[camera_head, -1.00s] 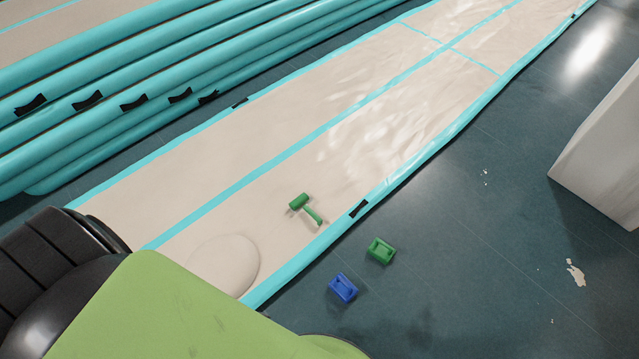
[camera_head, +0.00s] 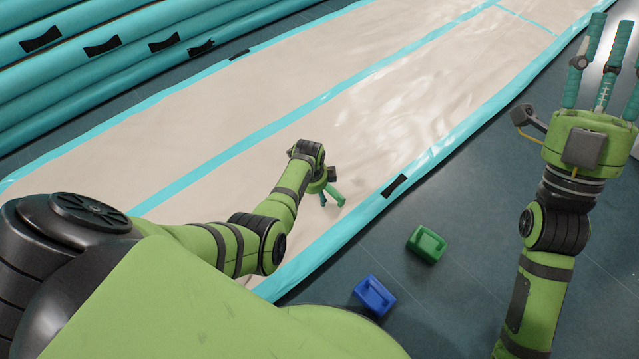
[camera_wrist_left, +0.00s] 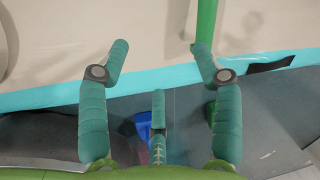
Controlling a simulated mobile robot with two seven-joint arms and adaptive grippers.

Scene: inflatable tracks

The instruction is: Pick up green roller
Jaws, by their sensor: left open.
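The green roller (camera_wrist_left: 206,20) shows in the left wrist view as a green bar at the top, running down to the right fingertip. The rest of it is out of that view. In the head view the left arm and hand cover the spot on the beige track where it lay. My left gripper (camera_head: 332,197) points down there, low over the track; it also shows in the left wrist view (camera_wrist_left: 160,62), fingers spread, nothing between them. I cannot tell if a finger touches the roller. My right gripper (camera_head: 606,65) is raised at the upper right, fingers apart and empty.
A green block-like container (camera_head: 427,245) and a blue one (camera_head: 375,296) lie on the dark floor beside the track (camera_head: 400,100). The track has turquoise edges. Thick turquoise inflated tubes (camera_head: 90,75) lie at the upper left. The track beyond the left hand is clear.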

